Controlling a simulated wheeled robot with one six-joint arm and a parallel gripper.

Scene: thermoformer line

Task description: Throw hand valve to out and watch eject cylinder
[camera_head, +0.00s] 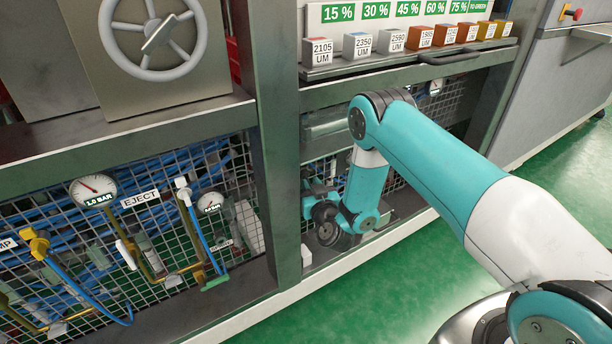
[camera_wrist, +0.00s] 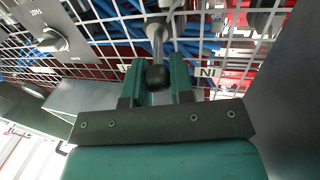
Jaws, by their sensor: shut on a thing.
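In the wrist view a hand valve lever with a black ball knob (camera_wrist: 157,77) hangs from a grey stem in front of the wire mesh. My gripper (camera_wrist: 157,88) has its two green fingers on either side of the knob and is shut on it. A label (camera_wrist: 208,72) reading IN, upside down here, is beside the right finger; another label is mostly hidden behind the fingers. In the head view my gripper is low in the bay right of the upright post, and the valve cannot be made out there. An EJECT label (camera_head: 140,198) is on the left mesh; I cannot identify the eject cylinder.
A grey post (camera_head: 270,130) stands close left of my arm. A pressure gauge (camera_head: 93,188) reads near its 1.0 BAR plate. A shelf (camera_head: 400,60) with several labelled blocks is above. Green floor is clear at right.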

